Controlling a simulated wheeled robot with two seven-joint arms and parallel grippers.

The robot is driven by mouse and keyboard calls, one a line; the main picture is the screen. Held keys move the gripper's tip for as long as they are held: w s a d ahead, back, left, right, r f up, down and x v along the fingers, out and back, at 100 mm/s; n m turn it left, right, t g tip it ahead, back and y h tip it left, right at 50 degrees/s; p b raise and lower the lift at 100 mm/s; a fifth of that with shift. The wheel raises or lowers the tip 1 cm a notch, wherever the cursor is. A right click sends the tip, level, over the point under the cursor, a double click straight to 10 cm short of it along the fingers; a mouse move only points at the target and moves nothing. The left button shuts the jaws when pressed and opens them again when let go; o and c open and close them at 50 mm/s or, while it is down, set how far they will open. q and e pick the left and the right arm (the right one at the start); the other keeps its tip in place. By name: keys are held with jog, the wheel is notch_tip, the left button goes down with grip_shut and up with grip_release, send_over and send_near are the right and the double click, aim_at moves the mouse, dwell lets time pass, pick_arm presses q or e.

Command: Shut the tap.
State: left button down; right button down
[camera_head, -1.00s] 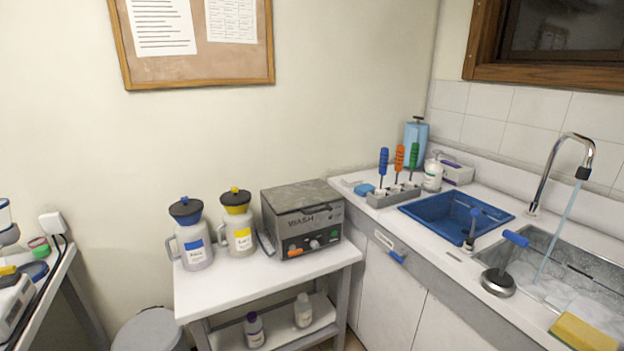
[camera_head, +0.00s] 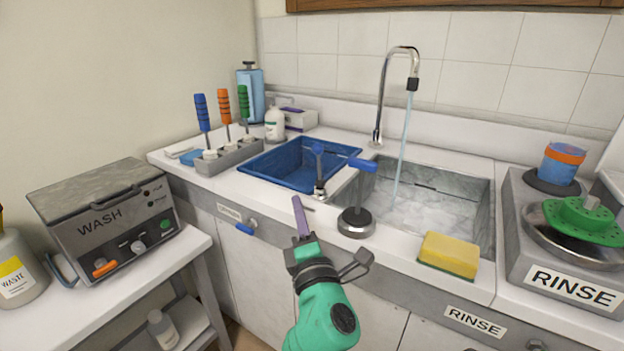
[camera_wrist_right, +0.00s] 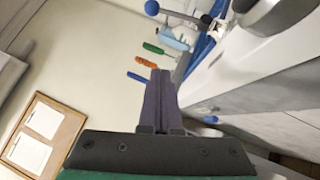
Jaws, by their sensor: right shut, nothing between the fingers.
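The chrome gooseneck tap (camera_head: 383,85) stands at the back of the grey sink (camera_head: 484,210), and a stream of water (camera_head: 400,145) runs from its spout. I cannot tell which one works the tap. My right gripper (camera_head: 299,205) is shut and empty, in front of the counter edge, left of the round base. Its purple fingers (camera_wrist_right: 160,95) meet in the wrist view. My left gripper is not in view.
A blue basin (camera_head: 260,168) is set in the counter. A yellow sponge (camera_head: 449,255) lies at the sink's front rim. A blue knob (camera_head: 244,229) juts from the cabinet front. The WASH unit (camera_head: 103,216) is left, the RINSE unit (camera_head: 512,240) right.

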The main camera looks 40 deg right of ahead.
aim_at(319, 165)
jog(key=w+d+r+p, duration=0.5)
jog(key=w+d, duration=0.1)
jog(key=d, duration=0.2)
jog(key=shift+w+r+p, duration=0.2)
jog(key=shift+p, duration=0.2)
jog(key=p, duration=0.1)
jog(key=d+m+p, duration=0.1)
jog(key=p, duration=0.1)
jog(key=shift+w+d+r+g, duration=0.2)
jog(key=shift+r+g, duration=0.1)
jog(key=shift+r, duration=0.1)
